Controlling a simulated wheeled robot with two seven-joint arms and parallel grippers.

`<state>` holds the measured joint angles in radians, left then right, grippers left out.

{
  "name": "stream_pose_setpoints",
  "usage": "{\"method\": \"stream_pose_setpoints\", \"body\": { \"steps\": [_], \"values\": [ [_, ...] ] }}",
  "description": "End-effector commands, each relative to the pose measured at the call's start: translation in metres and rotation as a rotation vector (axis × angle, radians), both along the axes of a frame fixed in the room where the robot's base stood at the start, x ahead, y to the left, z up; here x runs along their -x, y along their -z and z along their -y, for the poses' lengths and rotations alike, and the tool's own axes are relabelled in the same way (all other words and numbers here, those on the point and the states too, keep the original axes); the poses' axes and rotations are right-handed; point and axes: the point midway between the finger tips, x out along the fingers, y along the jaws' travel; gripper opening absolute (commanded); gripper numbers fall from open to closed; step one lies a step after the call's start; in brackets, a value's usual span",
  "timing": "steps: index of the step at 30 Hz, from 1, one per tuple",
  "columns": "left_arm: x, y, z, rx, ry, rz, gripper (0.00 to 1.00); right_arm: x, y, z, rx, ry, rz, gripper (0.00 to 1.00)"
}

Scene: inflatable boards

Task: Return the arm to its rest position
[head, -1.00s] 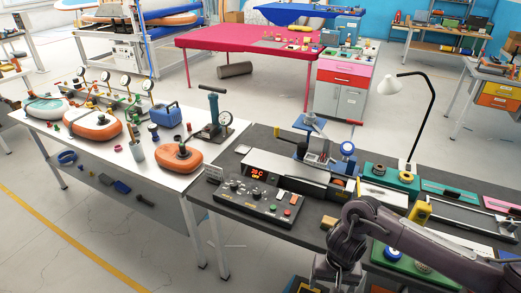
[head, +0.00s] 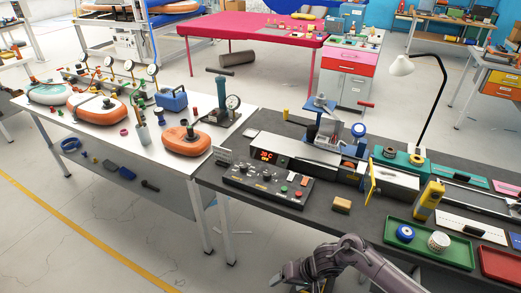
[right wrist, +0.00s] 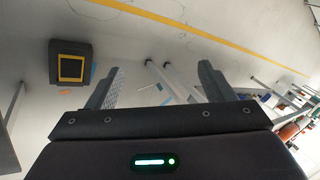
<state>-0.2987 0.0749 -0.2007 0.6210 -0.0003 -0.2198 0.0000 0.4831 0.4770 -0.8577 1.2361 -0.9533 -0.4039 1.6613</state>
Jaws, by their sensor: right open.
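My right arm (head: 345,257) comes in from the bottom right in the head view, in front of the dark workbench (head: 330,205). My right gripper (head: 278,278) is at the bottom edge of that view, off the bench's near side and touching nothing that I can see. My left arm and gripper are not in view.
A white table (head: 75,120) with orange inflatables stands at left. The floor (head: 100,235) at lower left is clear.

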Motion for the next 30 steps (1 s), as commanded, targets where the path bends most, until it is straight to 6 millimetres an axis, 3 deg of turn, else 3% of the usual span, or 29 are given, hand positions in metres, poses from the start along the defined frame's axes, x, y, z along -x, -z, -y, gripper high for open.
{"method": "stream_pose_setpoints", "body": {
  "steps": [1,5,8,12,15,18,21,24,27,30],
  "values": [
    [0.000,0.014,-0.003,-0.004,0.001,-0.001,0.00,0.009,0.041,-0.003,-0.032,0.006,0.016,0.75],
    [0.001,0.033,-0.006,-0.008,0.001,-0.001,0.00,0.030,0.125,0.009,-0.042,0.018,0.118,0.75],
    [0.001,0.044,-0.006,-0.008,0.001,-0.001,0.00,0.064,0.188,0.032,0.016,0.023,0.171,0.75],
    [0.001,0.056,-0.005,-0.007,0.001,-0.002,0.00,0.132,0.261,0.068,0.140,0.004,0.185,0.75],
    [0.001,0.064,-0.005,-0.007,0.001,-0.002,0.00,0.191,0.302,0.093,0.235,-0.028,0.164,0.75],
    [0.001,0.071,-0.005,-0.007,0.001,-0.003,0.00,0.252,0.332,0.113,0.322,-0.071,0.125,0.75],
    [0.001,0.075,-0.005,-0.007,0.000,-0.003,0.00,0.303,0.350,0.129,0.391,-0.117,0.086,0.75],
    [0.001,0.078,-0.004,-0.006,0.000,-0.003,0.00,0.340,0.360,0.139,0.436,-0.155,0.054,0.75],
    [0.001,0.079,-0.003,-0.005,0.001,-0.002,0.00,0.360,0.364,0.144,0.461,-0.179,0.035,0.75],
    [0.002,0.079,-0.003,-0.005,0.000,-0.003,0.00,0.366,0.364,0.146,0.468,-0.188,0.029,0.75]
  ]
}}
